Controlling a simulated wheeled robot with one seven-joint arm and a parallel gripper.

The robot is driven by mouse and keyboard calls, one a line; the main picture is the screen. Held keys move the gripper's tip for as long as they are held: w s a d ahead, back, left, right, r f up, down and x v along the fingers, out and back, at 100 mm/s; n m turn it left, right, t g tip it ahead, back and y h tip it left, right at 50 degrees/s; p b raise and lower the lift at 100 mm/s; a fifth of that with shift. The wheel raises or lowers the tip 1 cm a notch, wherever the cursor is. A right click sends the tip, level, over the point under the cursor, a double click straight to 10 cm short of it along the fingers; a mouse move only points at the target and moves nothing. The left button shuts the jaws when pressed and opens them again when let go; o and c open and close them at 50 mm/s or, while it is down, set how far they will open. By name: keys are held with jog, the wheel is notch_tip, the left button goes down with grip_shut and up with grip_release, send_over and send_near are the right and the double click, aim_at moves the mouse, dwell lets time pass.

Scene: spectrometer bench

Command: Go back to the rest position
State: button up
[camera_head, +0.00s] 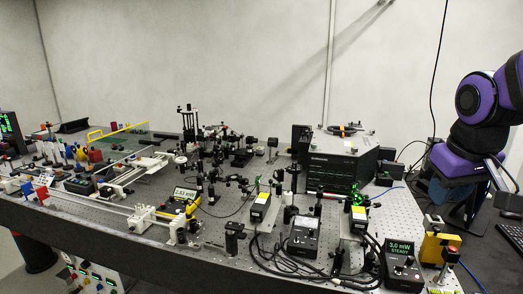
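My purple and black arm (476,97) comes in from the right edge and bends down beside the right end of the optical bench (400,215). Its lower purple part (455,163) hangs near the right side of the bench. Dark parts beside it, close to the right edge, may belong to my gripper, but I cannot make out its fingertips. I see nothing held.
A dark spectrometer box (340,160) stands at the back of the bench. A meter reading 3.0 mW (401,265) and a yellow mount (438,247) stand at the front right. A keyboard (512,236) lies at the right edge. Optics crowd the bench.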

jog(key=s+a+r+t+y, duration=0.1)
jog(key=s+a+r+t, duration=0.1)
jog(key=s, duration=0.9)
jog(key=shift+a+r+m, duration=0.4)
jog(key=shift+a+r, duration=0.1)
jog(key=shift+r, duration=0.05)
